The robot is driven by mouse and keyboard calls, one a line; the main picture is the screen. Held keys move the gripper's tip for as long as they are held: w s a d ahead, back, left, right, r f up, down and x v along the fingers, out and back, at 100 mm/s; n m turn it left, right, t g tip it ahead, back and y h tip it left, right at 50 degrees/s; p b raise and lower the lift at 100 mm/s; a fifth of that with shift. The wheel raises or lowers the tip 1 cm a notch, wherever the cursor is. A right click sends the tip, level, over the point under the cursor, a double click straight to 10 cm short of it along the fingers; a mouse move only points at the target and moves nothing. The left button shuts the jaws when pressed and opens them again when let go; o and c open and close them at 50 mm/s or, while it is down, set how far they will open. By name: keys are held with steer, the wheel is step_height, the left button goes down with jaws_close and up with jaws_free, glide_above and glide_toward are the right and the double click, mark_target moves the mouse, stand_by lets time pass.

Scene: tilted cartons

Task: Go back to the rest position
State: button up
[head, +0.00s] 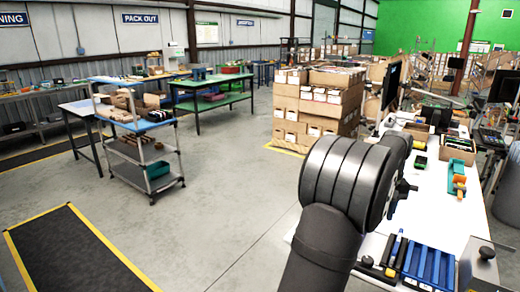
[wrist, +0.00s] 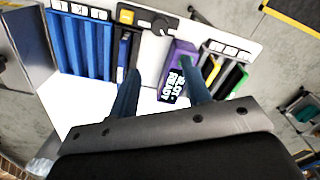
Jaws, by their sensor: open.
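In the wrist view my gripper (wrist: 160,68) is open, with its two dark blue-grey fingers apart over a white tabletop (wrist: 92,92). A purple carton (wrist: 178,62) with white and green lettering shows between the fingers, close to the right one. It looks tilted, and the right finger hides part of it. I cannot tell whether the finger touches it. In the head view my arm hides the gripper and the carton.
A blue slotted rack (wrist: 80,42) stands left of the gripper; it also shows in the head view (head: 430,265). Black holders with coloured items (wrist: 225,72) stand to the right. Stacked cardboard boxes (head: 318,100) and a shelf cart (head: 140,155) stand farther off. Open floor (head: 235,180) lies left.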

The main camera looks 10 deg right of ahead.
step_height(320, 180, down, 17)
steer(key=shift+f, duration=0.2)
stand_by(0.4)
steer(key=shift+r, duration=0.15)
steer(key=shift+f, duration=0.3)
steer(key=shift+r+m, duration=0.15)
steer(key=shift+m, duration=1.45)
steer(key=m, duration=0.5)
steer(key=shift+s+m, duration=0.1)
steer(key=shift+m, duration=0.2)
step_height(320, 180, up, 8)
steer(key=shift+r, duration=0.1)
stand_by(0.4)
steer(key=shift+o, duration=0.5)
